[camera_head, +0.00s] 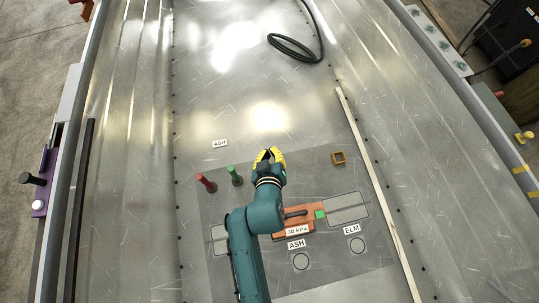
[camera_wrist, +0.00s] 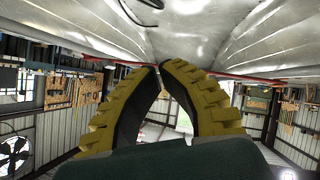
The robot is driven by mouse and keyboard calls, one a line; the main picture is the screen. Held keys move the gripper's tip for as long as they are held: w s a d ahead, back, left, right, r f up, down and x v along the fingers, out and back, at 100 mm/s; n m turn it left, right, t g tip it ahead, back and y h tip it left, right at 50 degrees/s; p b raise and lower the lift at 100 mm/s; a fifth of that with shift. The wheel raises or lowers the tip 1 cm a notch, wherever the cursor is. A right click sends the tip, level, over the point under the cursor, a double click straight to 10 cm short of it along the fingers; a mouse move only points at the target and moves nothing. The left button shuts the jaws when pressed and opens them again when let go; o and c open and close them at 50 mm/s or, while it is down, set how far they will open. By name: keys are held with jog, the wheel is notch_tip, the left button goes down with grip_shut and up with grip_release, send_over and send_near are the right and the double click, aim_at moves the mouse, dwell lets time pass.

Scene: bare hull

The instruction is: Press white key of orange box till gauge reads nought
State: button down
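The orange box (camera_head: 309,222) lies on the grey panel right of my arm, its left part hidden behind the arm. It has a black bar (camera_head: 296,213) on top, a green square (camera_head: 320,214) at its right end and a label reading 30 kPa (camera_head: 298,231) at its front. I cannot make out a white key on it. My gripper (camera_head: 270,151), with yellow ribbed fingers, is beyond the box, over the panel's far edge. In the wrist view its fingertips (camera_wrist: 161,66) meet with nothing seen between them. The box is not in the wrist view.
A red post (camera_head: 206,183) and a green post (camera_head: 235,176) stand left of my gripper. A small yellow-brown square frame (camera_head: 338,158) is to the right. Labels ASH (camera_head: 296,244) and ELM (camera_head: 352,230) mark round outlines. A black hose (camera_head: 295,48) lies far back; the middle hull floor is clear.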

jog(key=s+f+n+g+b, duration=0.1)
jog(key=s+f+b, duration=0.3)
jog(key=f, duration=0.7)
jog(key=s+f+n+g+b, duration=0.1)
jog(key=s+f+b, duration=0.3)
jog(key=f, duration=0.7)
jog(key=s+f+n+g+b, duration=0.1)
jog(key=s+f+b, duration=0.3)
jog(key=f, duration=0.8)
jog(key=shift+s+d+g+b, duration=0.15)
jog(key=shift+s+g+b, duration=0.25)
jog(key=shift+g+b, duration=0.15)
jog(key=shift+f, duration=0.15)
jog(key=shift+h, duration=0.3)
notch_tip(320, 180, down, 8)
jog(key=b, duration=0.8)
jog(key=shift+f, duration=0.4)
jog(key=shift+f+b, duration=0.1)
jog(key=shift+b, duration=0.2)
jog(key=shift+f, duration=0.25)
